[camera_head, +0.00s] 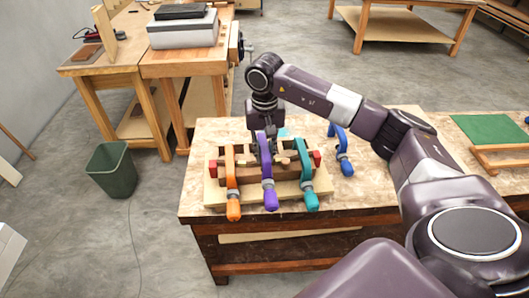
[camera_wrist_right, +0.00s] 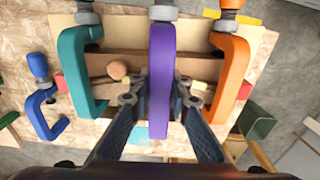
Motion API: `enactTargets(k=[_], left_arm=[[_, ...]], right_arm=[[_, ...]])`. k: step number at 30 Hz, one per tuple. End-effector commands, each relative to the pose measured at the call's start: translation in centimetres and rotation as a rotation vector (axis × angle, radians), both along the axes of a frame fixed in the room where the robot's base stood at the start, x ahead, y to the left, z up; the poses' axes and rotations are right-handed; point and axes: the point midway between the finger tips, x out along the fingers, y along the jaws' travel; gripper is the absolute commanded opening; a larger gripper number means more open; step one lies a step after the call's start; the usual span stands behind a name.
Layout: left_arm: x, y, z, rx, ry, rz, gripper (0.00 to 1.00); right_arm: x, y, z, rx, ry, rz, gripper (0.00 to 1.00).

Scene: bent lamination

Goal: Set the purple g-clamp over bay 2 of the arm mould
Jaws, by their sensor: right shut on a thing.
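The purple g-clamp (camera_head: 267,170) stands across the middle of the arm mould (camera_head: 214,194), its purple handle hanging at the near side. My right gripper (camera_head: 264,133) comes down on it from above and behind. In the right wrist view the purple clamp (camera_wrist_right: 161,75) lies between the two fingers of the gripper (camera_wrist_right: 160,103), which is shut on it. An orange clamp (camera_head: 231,168) stands on the mould to the left and a teal clamp (camera_head: 303,162) to the right. I see no bay numbers, and cannot tell whether the purple clamp touches the mould. My left gripper is not in view.
A blue clamp (camera_head: 341,147) is on the workbench (camera_head: 375,190), right of the mould. My right arm crosses above the bench's right part. A green panel (camera_head: 490,129) lies farther right. A green bin (camera_head: 112,170) stands on the floor to the left.

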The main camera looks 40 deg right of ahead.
Motion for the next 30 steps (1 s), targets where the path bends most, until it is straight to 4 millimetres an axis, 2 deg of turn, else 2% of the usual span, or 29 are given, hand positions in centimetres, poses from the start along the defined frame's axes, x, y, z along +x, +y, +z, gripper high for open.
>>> enactTargets(k=[17, 30], left_arm=[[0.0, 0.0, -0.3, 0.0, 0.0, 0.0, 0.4], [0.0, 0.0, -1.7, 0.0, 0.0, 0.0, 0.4]], right_arm=[[0.1, 0.0, -0.2, 0.0, -0.002, 0.0, 0.0], [0.1, 0.0, -1.9, 0.0, -0.002, 0.0, 0.0]])
